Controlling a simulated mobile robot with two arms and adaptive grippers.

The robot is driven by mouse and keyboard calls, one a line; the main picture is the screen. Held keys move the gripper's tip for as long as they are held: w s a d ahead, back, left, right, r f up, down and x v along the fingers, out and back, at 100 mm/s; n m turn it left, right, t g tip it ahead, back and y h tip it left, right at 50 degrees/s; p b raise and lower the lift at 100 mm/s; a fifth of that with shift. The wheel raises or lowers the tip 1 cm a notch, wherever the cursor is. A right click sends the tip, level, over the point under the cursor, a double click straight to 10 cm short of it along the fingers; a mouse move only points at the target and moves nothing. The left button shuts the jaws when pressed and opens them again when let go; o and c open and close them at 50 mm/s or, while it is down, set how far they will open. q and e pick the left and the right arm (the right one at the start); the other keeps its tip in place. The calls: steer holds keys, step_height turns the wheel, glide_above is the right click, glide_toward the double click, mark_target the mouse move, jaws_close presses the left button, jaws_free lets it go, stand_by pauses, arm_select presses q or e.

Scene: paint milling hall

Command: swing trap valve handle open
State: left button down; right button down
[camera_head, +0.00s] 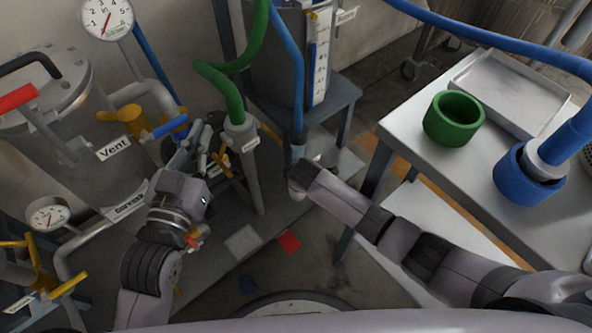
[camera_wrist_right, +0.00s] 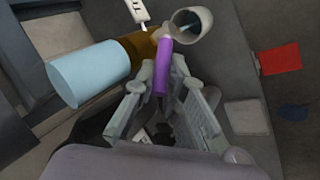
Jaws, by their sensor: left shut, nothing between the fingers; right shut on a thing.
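In the right wrist view, a short purple handle (camera_wrist_right: 162,62) sticks out from an ochre valve body (camera_wrist_right: 140,46), between a light blue cylinder (camera_wrist_right: 92,73) and a grey pipe end (camera_wrist_right: 194,24). My right gripper (camera_wrist_right: 160,92) is shut on the lower end of this handle. In the head view, my right gripper (camera_head: 302,176) is at the foot of the blue pipe (camera_head: 298,143) and hides the handle. My left gripper (camera_head: 205,140) is shut and empty, beside the blue vent valve handle (camera_head: 168,126) and left of the green hose's pipe.
A metal tank (camera_head: 50,100) with red and black lid handles stands at left. A green hose (camera_head: 228,92) joins an upright pipe. A steel table (camera_head: 420,165) at right bears a green cup (camera_head: 453,118), a blue cup (camera_head: 522,178) and a tray (camera_head: 482,65). Red patch (camera_head: 289,242) marks the floor.

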steer(key=shift+w+d+r+p, duration=0.1)
steer(key=shift+d+p, duration=0.05)
steer(key=shift+p, duration=0.15)
arm_select(q)
steer(key=f, duration=0.1)
steer(key=f+g, duration=0.1)
steer(key=f, duration=0.1)
steer(key=f+g, duration=0.1)
steer(key=shift+s+a+f+y, duration=0.15)
steer(key=shift+s+a+y, duration=0.2)
steer(key=shift+a+y, duration=0.05)
arm_select(e)
steer(key=c, duration=1.9)
jaws_free()
steer(key=shift+c, duration=0.2)
steer(key=shift+o, duration=0.2)
steer(key=v, duration=1.2)
steer(key=shift+d, duration=0.2)
steer(key=shift+w+r, duration=0.1)
steer(key=shift+c, duration=0.5)
